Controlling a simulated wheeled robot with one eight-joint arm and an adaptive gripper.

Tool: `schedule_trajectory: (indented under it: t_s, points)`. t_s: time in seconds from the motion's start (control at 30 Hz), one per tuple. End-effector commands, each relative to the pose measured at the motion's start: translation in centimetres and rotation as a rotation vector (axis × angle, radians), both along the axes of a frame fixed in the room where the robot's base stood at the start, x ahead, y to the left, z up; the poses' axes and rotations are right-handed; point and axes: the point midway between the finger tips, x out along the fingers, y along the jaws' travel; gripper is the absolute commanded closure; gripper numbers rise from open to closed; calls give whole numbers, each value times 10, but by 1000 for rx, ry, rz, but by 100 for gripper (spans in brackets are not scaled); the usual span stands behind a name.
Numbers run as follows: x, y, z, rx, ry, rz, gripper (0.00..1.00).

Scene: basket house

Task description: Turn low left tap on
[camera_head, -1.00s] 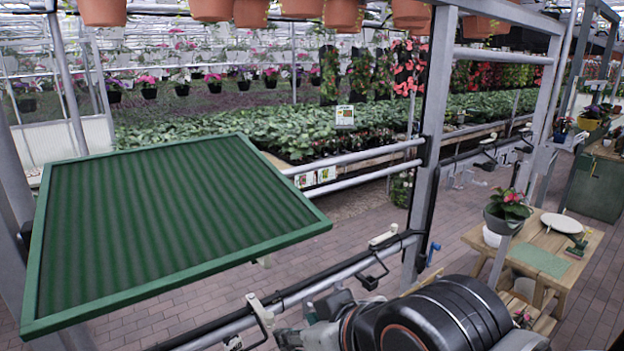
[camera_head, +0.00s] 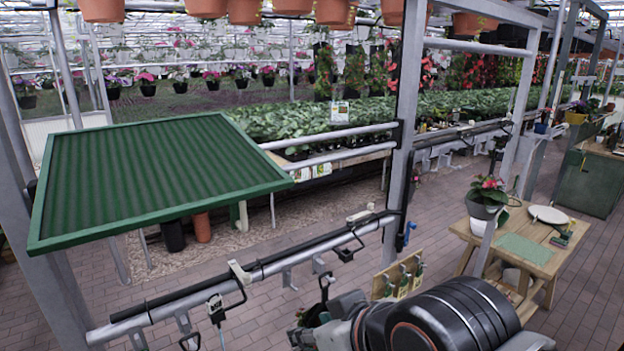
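A small blue-handled fitting (camera_head: 407,235), which looks like a tap, is on the grey upright post right of centre. Which way its handle is set is too small to tell. Long pipes (camera_head: 268,268) run from this post down to the lower left, with white clips and black hooked fittings (camera_head: 240,290) on them. I cannot make out another tap for certain. My gripper (camera_head: 312,325) seems to be at the left end of my arm, low in the picture, below the pipes. Its fingers are not clear, and I see nothing held.
A green-framed corrugated panel (camera_head: 160,180) stands left, above the pipes. A wooden board with green-handled items (camera_head: 400,275) is just behind my arm. A wooden table (camera_head: 535,255) with a potted plant (camera_head: 487,197) stands right. Brick floor (camera_head: 430,215) is open between.

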Motion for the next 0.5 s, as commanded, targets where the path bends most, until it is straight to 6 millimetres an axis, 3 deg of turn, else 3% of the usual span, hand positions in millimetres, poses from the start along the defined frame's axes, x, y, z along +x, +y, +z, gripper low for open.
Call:
schedule_trajectory:
  t_s: [0.27, 0.5]
  points:
    - [7, -24, -51, -9, 16, -69, 64]
    - [15, -63, -128, -20, 43, -180, 64]
